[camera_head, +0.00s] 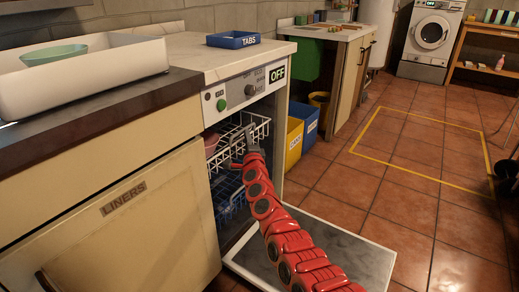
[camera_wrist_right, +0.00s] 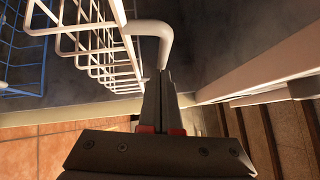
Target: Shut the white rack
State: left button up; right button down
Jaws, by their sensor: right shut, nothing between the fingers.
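The white rack (camera_head: 262,130) is the upper wire rack in the open dishwasher (camera_head: 245,90). It also shows at the upper left of the right wrist view (camera_wrist_right: 100,42). My right gripper (camera_head: 246,138) is at the rack's front, with its red arm reaching up over the lowered door (camera_head: 345,247). In the wrist view its fingers (camera_wrist_right: 161,78) are shut and empty. A thick white bent bar (camera_wrist_right: 150,29) from the rack ends close at the fingertips; I cannot tell whether they touch. How far the rack stands out is partly hidden by the gripper. My left gripper is not in view.
A blue lower rack (camera_head: 230,190) sits beneath the white one. A counter with a white tray (camera_head: 90,75) and a blue TABS box (camera_head: 233,39) is above. Yellow (camera_head: 293,143) and blue (camera_head: 304,122) bins stand right of the dishwasher.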

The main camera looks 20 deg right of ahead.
jog(key=shift+w+a+r+b, duration=0.15)
jog(key=shift+w+a+b, duration=0.35)
jog(key=shift+w+a, duration=0.35)
jog(key=shift+w, duration=0.15)
